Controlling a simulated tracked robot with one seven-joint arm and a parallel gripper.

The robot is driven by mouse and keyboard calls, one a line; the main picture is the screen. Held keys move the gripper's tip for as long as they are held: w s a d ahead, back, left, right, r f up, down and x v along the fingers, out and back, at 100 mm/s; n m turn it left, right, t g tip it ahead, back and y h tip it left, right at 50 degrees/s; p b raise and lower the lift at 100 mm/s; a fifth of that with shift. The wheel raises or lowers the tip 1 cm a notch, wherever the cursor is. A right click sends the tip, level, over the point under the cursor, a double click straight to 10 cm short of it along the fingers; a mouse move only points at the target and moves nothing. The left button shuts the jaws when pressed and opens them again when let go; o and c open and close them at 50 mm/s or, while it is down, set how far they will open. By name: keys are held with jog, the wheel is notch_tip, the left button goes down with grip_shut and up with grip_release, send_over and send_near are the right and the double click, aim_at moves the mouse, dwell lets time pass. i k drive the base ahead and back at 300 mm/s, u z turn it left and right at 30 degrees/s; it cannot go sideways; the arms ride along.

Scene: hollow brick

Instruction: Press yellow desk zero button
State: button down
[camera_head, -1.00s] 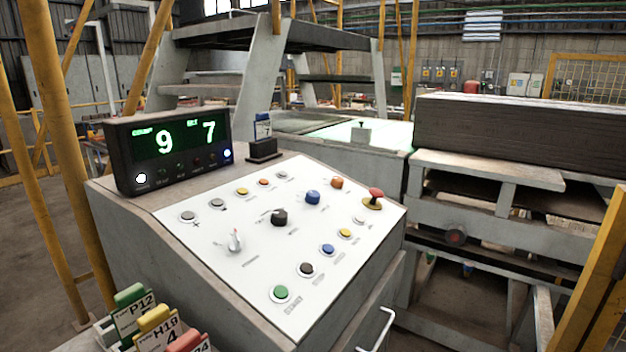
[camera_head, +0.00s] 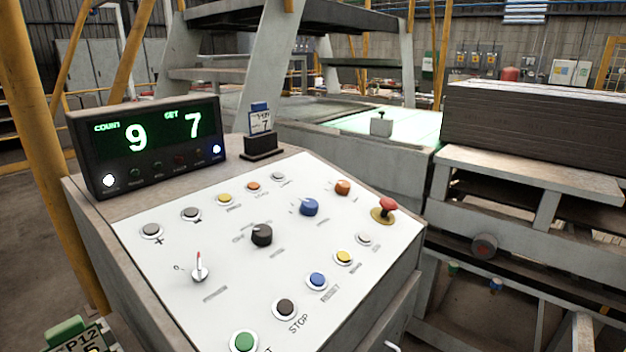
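The sloped white desk panel (camera_head: 300,235) fills the middle of the view. It carries two yellow buttons. One yellow button (camera_head: 225,199) is in the far row, between a grey button (camera_head: 190,213) and an orange button (camera_head: 253,187). The other yellow button (camera_head: 343,257) is in the near row, between a blue button (camera_head: 317,280) and a white button (camera_head: 364,238). The labels under both are too small for me to tell which is zero. The counter display (camera_head: 150,142) behind the panel reads COUNT 9, SET 7. My gripper is not in view.
A red mushroom button (camera_head: 388,205), a black knob (camera_head: 262,234), a blue knob (camera_head: 308,206) and a lever switch (camera_head: 199,268) stick up from the panel. A card holder (camera_head: 262,143) stands behind it. A yellow post (camera_head: 38,150) rises at the left.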

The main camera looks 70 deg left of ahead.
aim_at(224, 198)
jog(key=u, duration=0.05)
jog(key=k, duration=1.6)
jog(key=u, duration=1.6)
jog(key=i, duration=0.75)
jog(key=z, duration=0.05)
jog(key=k, duration=0.45)
jog(key=z, duration=0.05)
